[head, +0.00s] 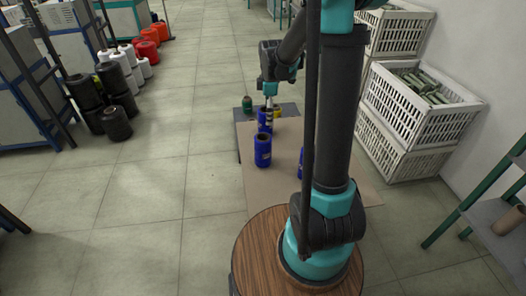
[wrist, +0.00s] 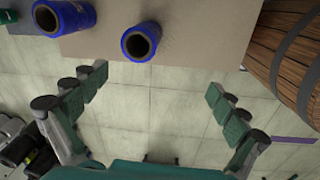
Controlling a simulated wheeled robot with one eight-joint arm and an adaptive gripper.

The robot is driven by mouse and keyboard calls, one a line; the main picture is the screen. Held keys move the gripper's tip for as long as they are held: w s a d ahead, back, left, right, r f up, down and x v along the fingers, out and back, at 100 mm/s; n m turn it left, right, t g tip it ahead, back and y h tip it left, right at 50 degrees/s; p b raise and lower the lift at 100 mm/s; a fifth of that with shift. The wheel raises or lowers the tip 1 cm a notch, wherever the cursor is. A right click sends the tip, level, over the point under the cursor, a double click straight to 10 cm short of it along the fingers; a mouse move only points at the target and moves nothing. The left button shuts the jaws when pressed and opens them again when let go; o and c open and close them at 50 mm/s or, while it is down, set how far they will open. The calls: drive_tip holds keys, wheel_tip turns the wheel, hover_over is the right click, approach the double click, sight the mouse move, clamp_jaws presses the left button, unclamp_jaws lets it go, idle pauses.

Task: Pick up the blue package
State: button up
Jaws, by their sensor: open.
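Several blue wound packages stand upright on a tan board (head: 278,190). One blue package (head: 262,150) stands near the board's left edge. Another blue package (head: 265,117) is farther back, just below my gripper (head: 269,99). A third blue package (head: 301,163) is mostly hidden behind my arm. In the wrist view, one blue package (wrist: 141,42) shows its dark hollow top near the board's edge, and another (wrist: 65,15) is at upper left. My gripper (wrist: 158,85) is open, its fingers spread wide with nothing between them but the floor beyond.
A green package (head: 247,104) and a yellow one (head: 277,112) stand at the back. White crates (head: 405,150) of bobbins are stacked at right. Black packages (head: 115,123), white ones and red ones stand on the floor at left. The floor left of the board is clear.

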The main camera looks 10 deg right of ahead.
drive_tip(key=w+a+f+n, duration=0.1)
drive_tip(key=w+f+n, duration=0.1)
drive_tip(key=w+n, duration=0.3)
drive_tip(key=g, duration=0.1)
approach(263, 139)
drive_tip(key=s+f, duration=0.2)
drive_tip(key=s, duration=0.1)
drive_tip(key=shift+w+a+f, duration=0.1)
drive_tip(key=shift+a+f, duration=0.05)
drive_tip(key=shift+f, duration=1.25)
drive_tip(key=shift+w+a+f, duration=0.1)
drive_tip(key=shift+f, duration=1.25)
drive_tip(key=shift+c, duration=0.6)
drive_tip(key=c, duration=1.8)
drive_tip(key=shift+r, duration=0.1)
